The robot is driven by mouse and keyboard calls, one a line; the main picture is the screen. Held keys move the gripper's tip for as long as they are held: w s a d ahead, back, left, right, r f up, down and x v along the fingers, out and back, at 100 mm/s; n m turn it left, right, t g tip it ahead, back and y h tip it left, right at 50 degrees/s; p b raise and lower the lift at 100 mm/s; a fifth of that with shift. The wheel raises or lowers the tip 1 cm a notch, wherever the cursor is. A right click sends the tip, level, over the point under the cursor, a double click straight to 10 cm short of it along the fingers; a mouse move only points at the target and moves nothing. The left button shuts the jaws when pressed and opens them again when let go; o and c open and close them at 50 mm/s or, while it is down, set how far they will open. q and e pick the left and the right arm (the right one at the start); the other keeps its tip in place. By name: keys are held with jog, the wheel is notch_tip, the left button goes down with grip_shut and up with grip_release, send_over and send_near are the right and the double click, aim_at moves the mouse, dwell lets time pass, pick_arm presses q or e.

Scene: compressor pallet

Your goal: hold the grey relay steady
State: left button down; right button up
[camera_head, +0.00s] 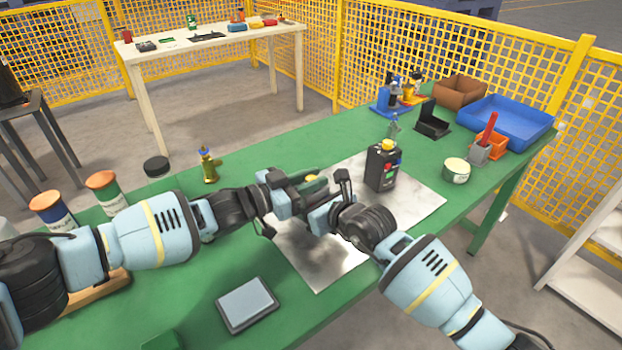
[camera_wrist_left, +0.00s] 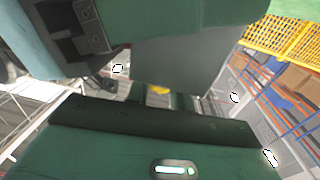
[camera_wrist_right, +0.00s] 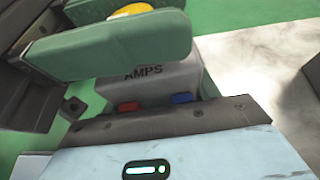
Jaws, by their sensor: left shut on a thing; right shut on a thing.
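The grey relay (camera_wrist_right: 155,85) shows in the right wrist view as a grey box marked AMPS, with a red and a blue terminal and a yellow top. In the head view it is mostly hidden between my grippers above the metal sheet. My left gripper (camera_head: 297,188) is shut on it from the left; a grey face of the relay (camera_wrist_left: 185,60) fills the upper middle of the left wrist view. My right gripper (camera_head: 328,204) is shut on it from the near right. A green finger covers part of the relay in the right wrist view.
The metal sheet (camera_head: 318,262) lies on the green table (camera_head: 185,285). A black device with a yellow top (camera_head: 383,168) stands behind my right gripper. A brass bottle (camera_head: 208,166), a grey pad (camera_head: 247,304) and a white tin (camera_head: 456,171) stand around. A blue tray (camera_head: 507,124) is far right.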

pick_arm(q)
jog(key=shift+r+m, duration=0.1)
jog(key=shift+m, duration=0.2)
jog(key=shift+w+m+g+h, duration=0.1)
jog(key=shift+m+g+h, duration=0.55)
jog(key=shift+g, duration=0.65)
jog(key=shift+w+m+g+h, duration=0.1)
jog(key=shift+m+g+h, duration=0.35)
jog(key=shift+m+g, duration=0.65)
jog(key=shift+g, duration=0.5)
jog(key=shift+s+m+g, duration=0.15)
jog(key=shift+m+g, duration=0.1)
jog(key=shift+g, duration=0.15)
jog(key=c, duration=1.3)
grip_release()
jog(key=shift+o, duration=0.2)
jog(key=shift+a, duration=0.1)
jog(key=s+a, duration=0.1)
jog(key=a, duration=0.6)
jog(key=shift+a, duration=0.15)
